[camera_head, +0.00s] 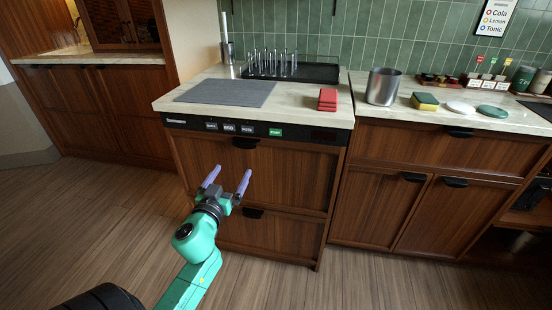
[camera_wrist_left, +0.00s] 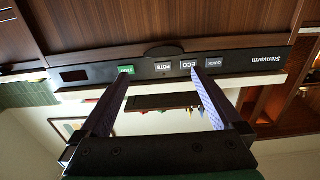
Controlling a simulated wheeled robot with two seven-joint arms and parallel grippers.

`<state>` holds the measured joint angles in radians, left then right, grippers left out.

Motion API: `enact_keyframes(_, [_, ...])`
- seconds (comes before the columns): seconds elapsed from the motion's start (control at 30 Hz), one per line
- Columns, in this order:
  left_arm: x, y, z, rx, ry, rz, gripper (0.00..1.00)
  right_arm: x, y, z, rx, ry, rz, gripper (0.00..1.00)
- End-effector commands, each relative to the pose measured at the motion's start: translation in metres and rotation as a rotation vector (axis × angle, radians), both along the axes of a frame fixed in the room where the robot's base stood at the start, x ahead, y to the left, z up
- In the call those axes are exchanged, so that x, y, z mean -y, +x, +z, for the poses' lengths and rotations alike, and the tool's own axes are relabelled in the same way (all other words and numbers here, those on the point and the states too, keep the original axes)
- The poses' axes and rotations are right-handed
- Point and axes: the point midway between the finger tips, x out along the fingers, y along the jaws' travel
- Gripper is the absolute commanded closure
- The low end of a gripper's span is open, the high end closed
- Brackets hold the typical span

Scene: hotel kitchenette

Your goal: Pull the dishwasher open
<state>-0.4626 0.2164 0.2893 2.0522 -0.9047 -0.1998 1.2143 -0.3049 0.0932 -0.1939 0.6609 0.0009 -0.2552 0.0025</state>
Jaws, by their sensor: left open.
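The dishwasher (camera_head: 300,180) has a wooden front under a black control panel (camera_head: 300,133) with several buttons, one green. It looks closed. A dark handle (camera_head: 245,143) sits at the top of its front, just under the panel. In the left wrist view, which is upside down, the handle (camera_wrist_left: 168,50) shows beyond the fingertips. My left gripper (camera_head: 232,171) is open and empty in front of the door, below the handle in the head view, with no visible contact. My right gripper is not in view.
A second dark handle (camera_head: 253,212) sits lower on the wooden front. The counter above holds a grey mat (camera_head: 225,93), a black rack tray (camera_head: 315,72), red blocks (camera_head: 327,100) and a metal cup (camera_head: 382,87). Wooden cabinets (camera_head: 440,170) stand to the right. The floor in front is clear.

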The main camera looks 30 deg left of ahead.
Motion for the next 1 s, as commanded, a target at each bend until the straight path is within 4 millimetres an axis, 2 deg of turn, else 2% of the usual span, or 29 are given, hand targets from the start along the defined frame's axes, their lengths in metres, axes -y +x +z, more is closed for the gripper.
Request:
enact_keyframes(0.2, [-0.015,0.044,0.003,-0.001,0.004,-0.001,0.0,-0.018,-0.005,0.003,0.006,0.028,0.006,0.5])
enact_keyframes(0.37, [-0.031,0.086,0.003,-0.001,0.003,0.001,0.0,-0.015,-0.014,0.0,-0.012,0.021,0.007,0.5])
enact_keyframes(0.5, [-0.041,0.116,0.001,-0.002,-0.001,0.001,0.0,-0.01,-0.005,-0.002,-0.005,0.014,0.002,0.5])
enact_keyframes(0.63, [-0.045,0.13,0.0,-0.004,0.0,0.0,0.0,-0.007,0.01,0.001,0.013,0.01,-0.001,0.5])
enact_keyframes(0.9, [-0.046,0.133,0.0,-0.004,-0.003,0.0,0.0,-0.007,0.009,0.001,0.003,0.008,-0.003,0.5])
enact_keyframes(0.93, [-0.046,0.133,0.0,-0.004,-0.003,0.0,0.08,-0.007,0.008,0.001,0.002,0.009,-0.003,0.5])
enact_keyframes(1.0, [-0.046,0.133,0.0,-0.004,-0.003,0.0,0.34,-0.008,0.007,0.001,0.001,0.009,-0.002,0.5])
